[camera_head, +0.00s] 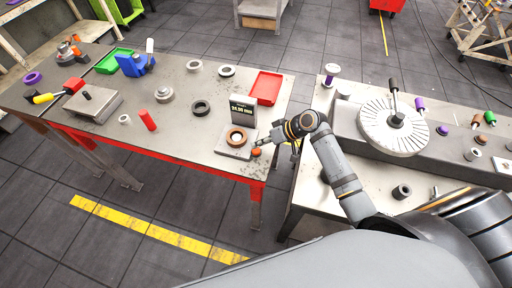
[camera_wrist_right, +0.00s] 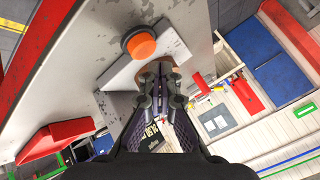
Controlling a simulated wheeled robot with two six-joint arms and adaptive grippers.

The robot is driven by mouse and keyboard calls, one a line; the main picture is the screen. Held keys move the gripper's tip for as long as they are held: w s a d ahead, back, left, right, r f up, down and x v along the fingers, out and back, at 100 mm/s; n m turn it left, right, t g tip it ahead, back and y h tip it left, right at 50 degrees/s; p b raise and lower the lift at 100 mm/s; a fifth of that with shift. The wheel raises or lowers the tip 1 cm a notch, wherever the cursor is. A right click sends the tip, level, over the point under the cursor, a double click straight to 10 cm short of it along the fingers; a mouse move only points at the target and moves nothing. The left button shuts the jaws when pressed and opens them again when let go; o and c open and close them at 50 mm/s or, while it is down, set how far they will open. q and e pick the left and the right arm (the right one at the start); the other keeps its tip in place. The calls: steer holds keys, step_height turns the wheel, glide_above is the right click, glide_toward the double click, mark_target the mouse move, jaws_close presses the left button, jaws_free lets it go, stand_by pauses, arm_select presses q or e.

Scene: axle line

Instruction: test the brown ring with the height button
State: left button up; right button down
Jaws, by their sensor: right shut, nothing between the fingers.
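The brown ring (camera_head: 237,136) lies flat on the plate of the height tester (camera_head: 232,149), in front of its upright display (camera_head: 243,109), which shows green digits too small to read surely. The orange height button (camera_head: 256,152) sits at the plate's right front corner. My right gripper (camera_head: 261,144) is shut and empty, just beside and above the button; I cannot tell whether it touches. In the right wrist view, the fingertips (camera_wrist_right: 160,73) are together next to the orange button (camera_wrist_right: 139,45), and they partly hide the brown ring (camera_wrist_right: 153,68). My left gripper is out of view.
A red tray (camera_head: 266,88), a black ring (camera_head: 201,107) and a red cylinder (camera_head: 147,120) share the table (camera_head: 190,145). A round slotted dial (camera_head: 394,126) stands on the right bench. The table's front edge lies close to the tester.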

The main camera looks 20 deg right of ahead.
mark_target(258, 150)
step_height(258, 150, up, 5)
steer(key=p, duration=0.5)
steer(key=shift+r, duration=0.1)
stand_by(0.4)
stand_by(0.4)
